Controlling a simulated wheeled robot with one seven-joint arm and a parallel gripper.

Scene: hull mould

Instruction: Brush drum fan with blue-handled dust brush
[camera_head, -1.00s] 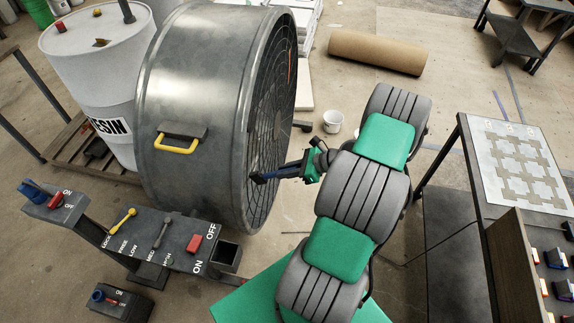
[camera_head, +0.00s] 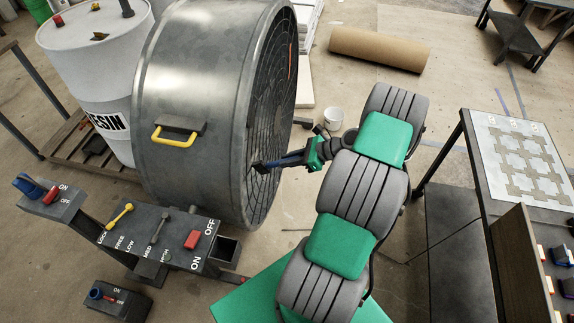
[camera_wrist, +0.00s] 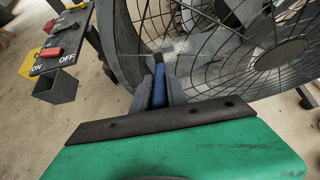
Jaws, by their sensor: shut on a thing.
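The large grey drum fan (camera_head: 185,95) stands upright, its wire grille facing right. My gripper (camera_head: 291,159) is in front of the grille, shut on the blue-handled dust brush (camera_head: 274,163). The brush points left, and its dark head is at or very near the grille; I cannot tell whether it touches. In the wrist view my gripper (camera_wrist: 158,97) holds the blue handle (camera_wrist: 159,83) between its fingers. The brush's head lies over the lower left of the grille (camera_wrist: 225,75), near the drum's rim. Part of the handle is hidden by the fingers.
A control stand (camera_head: 160,235) with levers and red switches stands in front of the fan. A white resin drum (camera_head: 95,75) is at the left. A small white bucket (camera_head: 333,118) and a brown roll (camera_head: 380,48) lie beyond my arm. A table (camera_head: 520,165) stands at the right.

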